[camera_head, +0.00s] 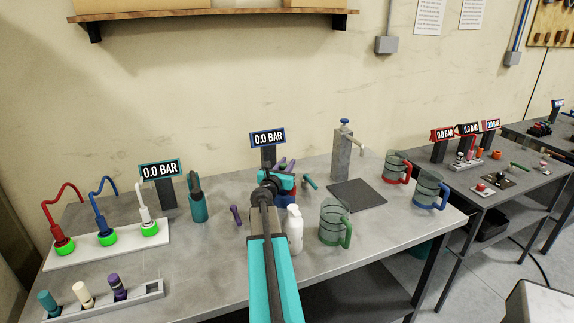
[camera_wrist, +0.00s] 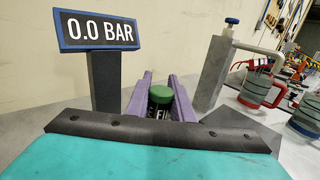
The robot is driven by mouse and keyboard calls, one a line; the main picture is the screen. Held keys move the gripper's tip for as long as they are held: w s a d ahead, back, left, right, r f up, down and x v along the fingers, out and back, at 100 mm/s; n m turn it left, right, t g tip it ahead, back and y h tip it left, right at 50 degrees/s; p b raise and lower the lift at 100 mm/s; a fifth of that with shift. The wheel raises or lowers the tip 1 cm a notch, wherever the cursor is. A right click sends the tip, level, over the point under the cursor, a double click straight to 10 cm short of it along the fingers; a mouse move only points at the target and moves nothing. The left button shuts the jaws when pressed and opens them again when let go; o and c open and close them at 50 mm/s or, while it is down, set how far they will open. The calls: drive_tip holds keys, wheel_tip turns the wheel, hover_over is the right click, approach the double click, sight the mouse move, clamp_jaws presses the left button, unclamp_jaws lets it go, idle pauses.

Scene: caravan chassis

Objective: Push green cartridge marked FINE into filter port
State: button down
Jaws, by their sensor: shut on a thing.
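The green-capped cartridge (camera_wrist: 160,95) stands between the purple fingers of my gripper (camera_wrist: 160,98) in the wrist view. White letters starting "FI" show on its dark body, and the rest is cut off by my wrist. The fingers are shut on it. In the head view my gripper (camera_head: 286,164) is over the back middle of the bench, just in front of the blue-framed 0.0 BAR display (camera_head: 268,138). A blue base (camera_head: 286,200) shows partly below it. The filter port is hidden, and I cannot tell how far the cartridge is in it.
A white bottle (camera_head: 294,230) and a green-handled jug (camera_head: 334,225) stand close right of my arm. A teal filter unit (camera_head: 197,200) and a purple tool (camera_head: 236,215) are to the left. A grey tap column (camera_head: 342,152) rises behind a dark mat (camera_head: 356,195).

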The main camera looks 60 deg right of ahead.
drive_tip(key=shift+f+b, duration=0.35)
drive_tip(key=shift+f, duration=0.05)
drive_tip(key=c, duration=1.5)
unclamp_jaws()
drive_tip(key=shift+o, duration=0.2)
drive_tip(key=shift+a, duration=0.15)
drive_tip(key=p+v, duration=0.3)
drive_tip(key=v, duration=1)
drive_tip(key=shift+a+r, duration=0.15)
drive_tip(key=shift+a, duration=0.05)
drive_tip(key=shift+s, duration=0.1)
